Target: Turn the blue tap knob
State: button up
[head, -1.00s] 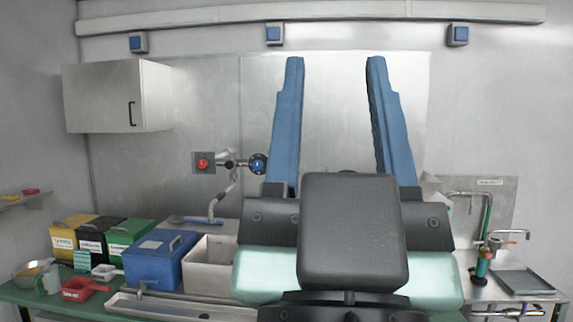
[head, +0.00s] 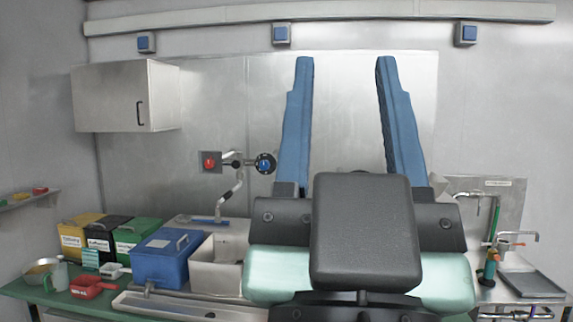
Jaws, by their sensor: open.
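The blue tap knob (head: 265,163) is round with a dark rim. It sits on the wall-mounted tap, right of the red knob (head: 209,162).
A wall cabinet (head: 125,96) hangs upper left. A second tap and a grey tray (head: 530,284) are at right.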

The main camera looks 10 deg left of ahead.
aim_at(264, 165)
jog(key=i+u, duration=0.25)
jog(key=i, duration=0.3)
jog(key=i+l+u, duration=0.2)
jog(key=i, duration=0.35)
jog(key=i+l+u, duration=0.25)
jog(key=i, duration=0.3)
jog(key=i+l+u, duration=0.2)
jog(key=i, duration=0.35)
jog(key=i+l+u, duration=0.25)
jog(key=i+l, duration=0.15)
jog(key=i, duration=0.1)
